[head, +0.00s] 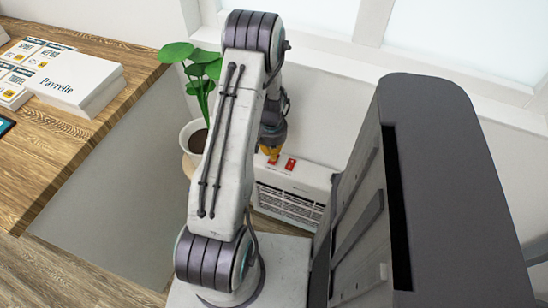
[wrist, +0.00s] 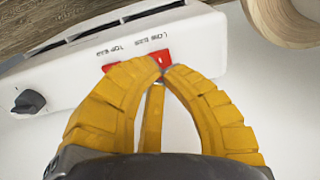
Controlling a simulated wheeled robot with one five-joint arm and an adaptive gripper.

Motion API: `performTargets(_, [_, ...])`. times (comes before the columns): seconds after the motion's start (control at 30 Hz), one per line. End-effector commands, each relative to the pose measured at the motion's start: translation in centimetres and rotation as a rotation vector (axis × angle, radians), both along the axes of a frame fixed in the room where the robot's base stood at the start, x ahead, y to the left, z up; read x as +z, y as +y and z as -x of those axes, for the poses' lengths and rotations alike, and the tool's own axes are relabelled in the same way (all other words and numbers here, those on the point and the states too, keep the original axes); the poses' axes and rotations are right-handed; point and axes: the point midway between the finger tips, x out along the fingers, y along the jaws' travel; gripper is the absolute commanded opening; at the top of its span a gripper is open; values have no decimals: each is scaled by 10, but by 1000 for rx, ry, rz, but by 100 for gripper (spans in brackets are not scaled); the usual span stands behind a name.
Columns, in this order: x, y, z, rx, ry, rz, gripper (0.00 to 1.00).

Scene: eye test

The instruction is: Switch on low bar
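The white heater (head: 295,178) stands low by the wall in the head view, with two red switches on its top. In the wrist view its top (wrist: 75,82) carries the labels "LOW BAR" and "TOP BAR". The low bar switch (wrist: 164,56) is the right one there, partly hidden behind my fingertips. The top bar switch (wrist: 107,68) is mostly hidden by the left finger. My gripper (wrist: 161,71) has its yellow fingertips together at the low bar switch. I cannot tell whether they touch it or how it is set. My gripper (head: 272,157) is partly hidden in the head view.
A black knob (wrist: 28,102) sits on the heater's left end in the wrist view. A potted plant (head: 193,137) stands left of the heater. A wooden desk (head: 62,135) with white boxes (head: 78,80) is at left.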

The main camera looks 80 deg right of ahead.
Motion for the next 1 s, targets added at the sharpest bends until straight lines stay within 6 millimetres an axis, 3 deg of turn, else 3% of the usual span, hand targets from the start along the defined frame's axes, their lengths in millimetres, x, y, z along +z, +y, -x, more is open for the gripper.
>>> performTargets(1.0, [-9,0,0,0,0,0,0])
